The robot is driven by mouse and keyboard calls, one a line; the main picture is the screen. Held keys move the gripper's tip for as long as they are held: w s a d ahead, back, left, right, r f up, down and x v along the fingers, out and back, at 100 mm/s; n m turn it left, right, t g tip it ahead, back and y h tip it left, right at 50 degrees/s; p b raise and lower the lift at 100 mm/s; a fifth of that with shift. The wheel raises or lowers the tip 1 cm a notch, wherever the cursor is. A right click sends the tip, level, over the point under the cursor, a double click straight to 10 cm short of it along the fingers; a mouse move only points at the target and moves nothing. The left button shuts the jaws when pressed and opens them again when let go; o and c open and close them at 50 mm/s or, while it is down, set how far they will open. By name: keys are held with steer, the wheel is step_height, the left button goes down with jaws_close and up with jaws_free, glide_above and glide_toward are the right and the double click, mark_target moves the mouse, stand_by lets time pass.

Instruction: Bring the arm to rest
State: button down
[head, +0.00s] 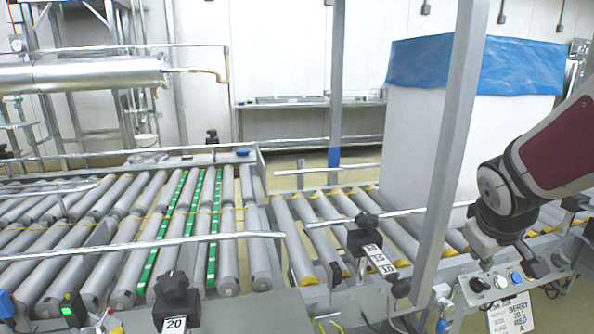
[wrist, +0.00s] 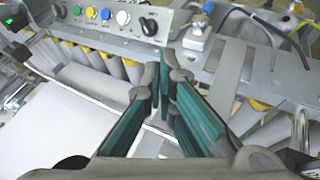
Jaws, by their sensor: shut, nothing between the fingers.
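My gripper (wrist: 165,78) is in the wrist view, with its teal-padded fingers close together and nothing held between them. It points toward the conveyor's side rail and a control panel. In the head view my arm (head: 505,195) comes in from the right edge and bends down, its end just above the conveyor's front rail, in front of the tall white box. The exact fingertips are hard to make out there.
The white box (head: 420,150) with a blue liner (head: 480,66) over its top stands on the roller conveyor (head: 320,225). A control panel with buttons (wrist: 105,14) sits close by my gripper. A grey upright post (head: 452,130) stands left of my arm.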

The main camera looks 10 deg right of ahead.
steer(key=s+a+r+m+g+y, duration=0.15)
steer(key=s+a+g+y, duration=0.35)
steer(key=s+a, duration=1.85)
step_height(320, 180, up, 35)
steer(key=s+d+t+p, duration=0.1)
steer(key=t+p, duration=0.3)
steer(key=p, duration=2.9)
steer(key=shift+d, duration=0.45)
steer(key=shift+s+n, duration=0.1)
steer(key=shift+n, duration=0.15)
